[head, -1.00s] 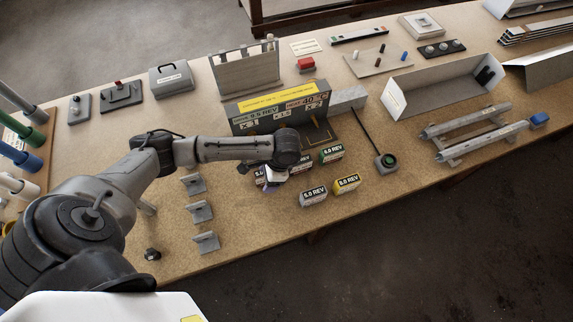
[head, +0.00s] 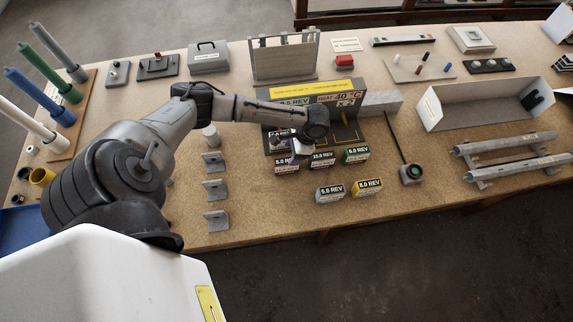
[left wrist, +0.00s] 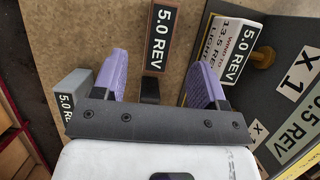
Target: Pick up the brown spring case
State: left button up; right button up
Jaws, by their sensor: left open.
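The brown spring case (left wrist: 160,40), with a dark label reading 5.0 REV, shows in the left wrist view, ahead of and between my fingers. My left gripper (left wrist: 162,76) has two purple fingers spread apart with the case not clamped. A dark block (left wrist: 150,91) lies between the fingers near the palm. In the head view, my left gripper hangs over the back row of cases and partly covers them. A left case (head: 287,163) and a middle case (head: 322,159) sit just below it; I cannot tell there which is brown. My right gripper is not in view.
A grey case (left wrist: 72,88) is left of the fingers and a white-sided case (left wrist: 244,48) is at right. Green (head: 356,155), grey (head: 330,193) and yellow (head: 367,187) cases stand nearby. The signed stand (head: 345,92) rises behind.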

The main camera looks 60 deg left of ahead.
aim_at(287, 161)
pick_arm(q)
jog(key=shift+w+x, duration=0.2)
jog(key=shift+x, duration=3.3)
jog(key=shift+f, duration=0.1)
jog(key=shift+f+p, duration=0.25)
jog(key=shift+p, duration=0.2)
jog(key=shift+c, duration=0.5)
jog(key=c, duration=1.1)
